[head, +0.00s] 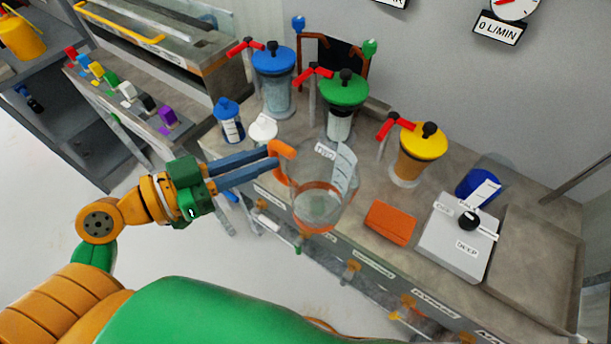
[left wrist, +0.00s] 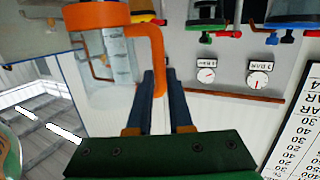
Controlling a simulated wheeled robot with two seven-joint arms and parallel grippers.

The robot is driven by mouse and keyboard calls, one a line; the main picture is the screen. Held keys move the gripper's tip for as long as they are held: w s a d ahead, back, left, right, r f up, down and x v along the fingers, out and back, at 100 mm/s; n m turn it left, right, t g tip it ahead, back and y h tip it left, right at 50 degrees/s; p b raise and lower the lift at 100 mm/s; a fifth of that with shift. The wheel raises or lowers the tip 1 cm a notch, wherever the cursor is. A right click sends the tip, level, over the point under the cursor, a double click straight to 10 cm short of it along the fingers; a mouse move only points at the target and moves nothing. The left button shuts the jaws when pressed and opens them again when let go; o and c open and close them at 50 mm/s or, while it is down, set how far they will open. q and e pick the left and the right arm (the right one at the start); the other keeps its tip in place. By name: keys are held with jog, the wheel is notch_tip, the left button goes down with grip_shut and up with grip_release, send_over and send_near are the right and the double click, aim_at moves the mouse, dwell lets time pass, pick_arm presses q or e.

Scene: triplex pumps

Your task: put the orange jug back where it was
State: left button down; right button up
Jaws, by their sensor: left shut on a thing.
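The orange jug is a clear vessel (head: 322,200) with an orange handle and an orange band. My left gripper (head: 272,158) is shut on its orange handle and holds it in front of the workbench in the head view. In the left wrist view the jug (left wrist: 108,62) is at the upper left, with its orange handle between the fingers of my left gripper (left wrist: 158,85). The jug's base seems clear of the bench, though the height is hard to judge. My right gripper is not in view.
Pumps with blue (head: 273,62), green (head: 343,90) and yellow (head: 423,142) lids stand along the bench. An orange block (head: 390,222), a grey-white device (head: 457,240) and a blue-lidded bottle (head: 229,122) are nearby. An empty tray area (head: 535,260) lies at the right.

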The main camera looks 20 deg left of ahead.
pick_arm(q)
jog(key=w+f+b, duration=0.3)
jog(key=w+f, duration=0.1)
jog(key=w+a+f+b, duration=0.1)
jog(key=w+f+b, duration=0.2)
jog(key=w+f, duration=0.1)
jog(key=w+f+b, duration=0.2)
jog(key=w+f, duration=0.2)
jog(key=w, duration=0.1)
jog(key=shift+w+a+f+b, duration=0.35)
jog(key=shift+f+b, duration=0.05)
jog(key=shift+f, duration=0.3)
jog(key=c, duration=1.3)
grip_release()
jog(key=shift+b, duration=0.3)
jog(key=shift+o, duration=1)
jog(key=shift+r, duration=0.1)
